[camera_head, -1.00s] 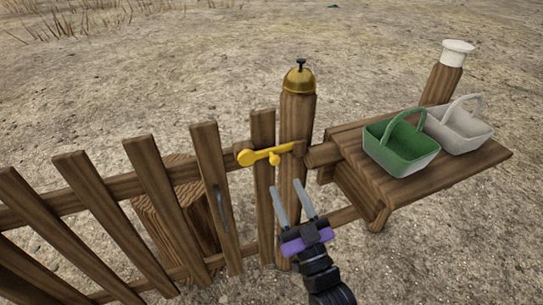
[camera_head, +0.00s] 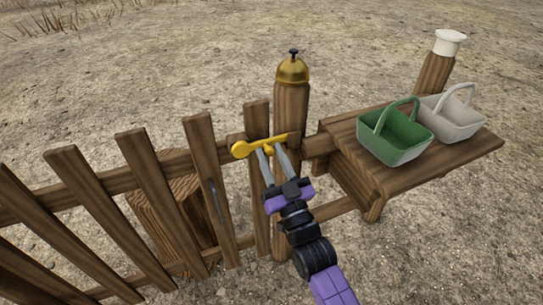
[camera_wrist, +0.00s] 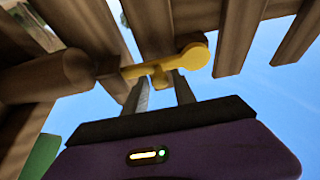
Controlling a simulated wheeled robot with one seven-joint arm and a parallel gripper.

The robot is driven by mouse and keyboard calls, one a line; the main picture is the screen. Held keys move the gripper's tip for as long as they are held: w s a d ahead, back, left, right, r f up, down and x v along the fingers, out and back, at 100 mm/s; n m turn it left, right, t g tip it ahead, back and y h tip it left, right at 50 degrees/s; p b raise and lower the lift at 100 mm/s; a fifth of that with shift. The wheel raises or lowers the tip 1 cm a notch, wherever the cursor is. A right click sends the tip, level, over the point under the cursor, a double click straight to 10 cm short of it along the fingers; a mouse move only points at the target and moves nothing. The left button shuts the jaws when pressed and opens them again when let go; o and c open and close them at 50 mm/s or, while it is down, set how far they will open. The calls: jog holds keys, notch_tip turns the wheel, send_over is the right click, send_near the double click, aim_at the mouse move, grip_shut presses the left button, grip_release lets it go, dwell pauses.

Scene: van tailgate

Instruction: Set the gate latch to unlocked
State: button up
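The yellow gate latch (camera_head: 241,149) lies roughly level across the top of the gate's end slats, its round knob at the left and its bar running right toward the post. My gripper (camera_head: 267,150) is at the latch bar from the front and below, with its two grey fingers apart. In the wrist view the latch (camera_wrist: 194,56) crosses above my gripper (camera_wrist: 160,88). A short yellow tab hangs from the bar between the fingertips. I cannot tell whether the fingers touch it. The wooden gate (camera_head: 133,160) stands in line with the post.
A gate post (camera_head: 291,105) carries a brass bell (camera_head: 292,71). To its right a wooden shelf (camera_head: 450,160) holds a green basket (camera_head: 398,150) and a white basket (camera_head: 462,122). A white-capped post (camera_head: 433,75) stands behind. A wooden stump (camera_head: 180,205) sits behind the gate.

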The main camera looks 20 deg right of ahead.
grip_shut()
dwell(1.2)
